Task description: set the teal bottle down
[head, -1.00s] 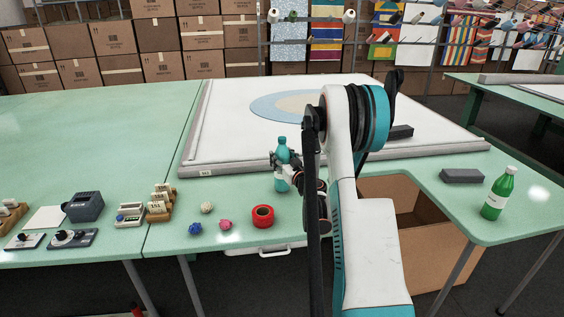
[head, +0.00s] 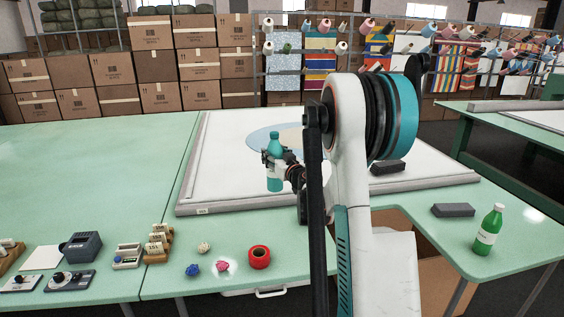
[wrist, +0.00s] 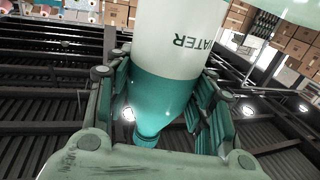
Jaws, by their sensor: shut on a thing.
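The teal bottle (head: 273,174) is held upright in my gripper (head: 286,171) in the head view, seen in front of the white framed board (head: 225,165). The green table (head: 225,235) lies below; the gap between bottle and table is hard to judge.
A red tape roll (head: 259,257), a pink ball (head: 222,266), a blue ball (head: 193,269) and a cream ball (head: 204,247) lie at the table's front. A green bottle (head: 488,230) and a grey block (head: 453,210) stand at the right. The left table has wide free room.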

